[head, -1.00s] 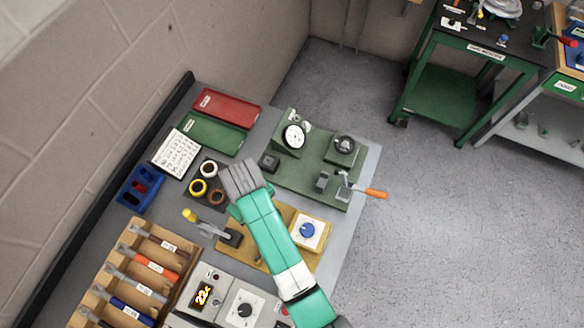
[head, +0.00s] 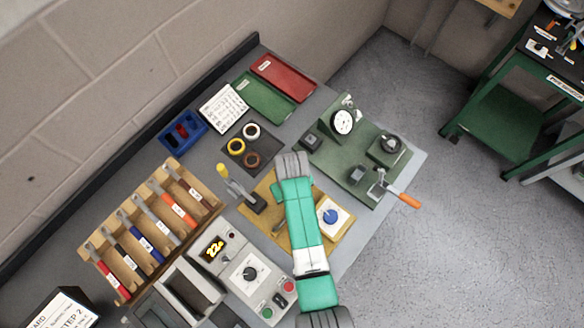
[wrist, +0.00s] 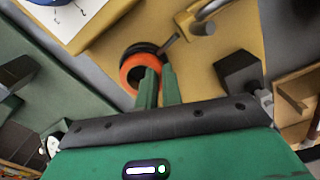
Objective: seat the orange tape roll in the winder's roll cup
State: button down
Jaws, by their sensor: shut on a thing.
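The orange tape roll (wrist: 130,68) shows in the wrist view at the tips of my gripper (wrist: 159,72), which is shut on its near right side. A dark round part, apparently the roll cup (wrist: 136,49), shows just beyond and around the roll's far edge. I cannot tell whether the roll is inside the cup or held above it. The winder has a yellow base (head: 266,220), with a blue knob (head: 330,216) on a white plate at its right. In the head view my gripper (head: 291,160) and arm hide the roll and cup.
The winder's upright yellow-handled lever (head: 222,171) stands to the left. A green fixture (head: 345,165) stands at right, a control box (head: 248,270) in front.

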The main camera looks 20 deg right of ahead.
jog(key=shift+f, duration=0.1)
jog(key=shift+f+b, duration=0.35)
jog(key=shift+f, duration=0.2)
jog(key=c, duration=1.6)
grip_release()
jog(key=shift+d, duration=0.2)
jog(key=shift+o, duration=0.2)
jog(key=shift+a, duration=0.1)
notch_tip(320, 180, up, 13)
jog(key=p, duration=0.1)
jog(key=shift+r, duration=0.2)
jog(key=shift+a, duration=0.1)
